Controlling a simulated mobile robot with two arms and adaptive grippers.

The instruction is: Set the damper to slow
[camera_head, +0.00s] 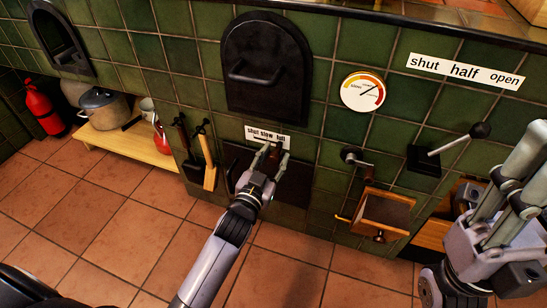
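The damper plate (236,160) is a dark panel low in the green tiled wall, under a white label (267,136) reading "shut slow full". My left gripper (273,152) is in front of this plate, just below the label. A small brown knob or handle (275,149) shows between its fingertips. I cannot tell whether the fingers touch it, and the gripper hides the middle of the plate, so the setting cannot be read. My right gripper (530,165) is at the right edge, away from the damper, with its fingers apart and nothing seen between them.
A black oven door (266,68) is above the damper. A gauge (363,91), a black-knobbed lever (460,140) under a "shut half open" label (466,70), and an open wooden drawer (384,212) are to the right. Hanging tools (207,160) are left. The tiled floor (120,215) is clear.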

